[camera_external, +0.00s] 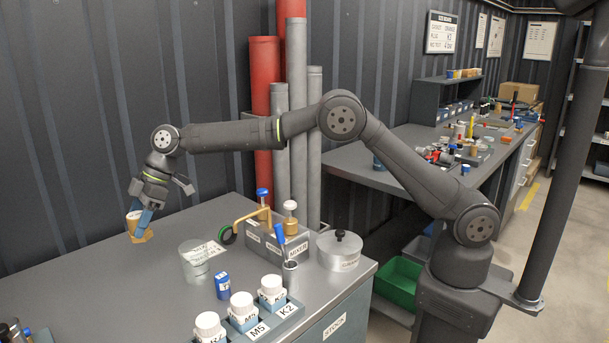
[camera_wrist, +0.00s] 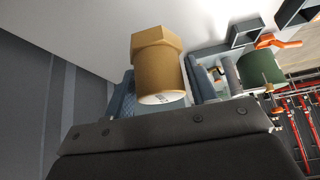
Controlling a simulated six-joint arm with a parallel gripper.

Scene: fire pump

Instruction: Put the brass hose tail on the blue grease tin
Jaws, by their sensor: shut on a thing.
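My gripper (camera_external: 143,222) is at the left of the external view, pointing down, its blue fingers shut on a brass-coloured piece, which I take for the brass hose tail (camera_external: 140,237). In the wrist view the hose tail (camera_wrist: 160,72) shows a hex end and a round body with a white labelled end face. The hex end is lowest in the external view; I cannot tell whether it touches the bench. A small blue container with a white label (camera_external: 222,286) stands near the bench's middle; I cannot be sure that it is the blue grease tin.
A clear jar (camera_external: 194,262) stands right of my gripper. Behind the blue container is a grey rack (camera_external: 275,242) with brass and blue-topped items. A lidded grey pot (camera_external: 339,252) is at the right, and white-capped bottles (camera_external: 242,305) stand in front. The bench's left part is mostly clear.

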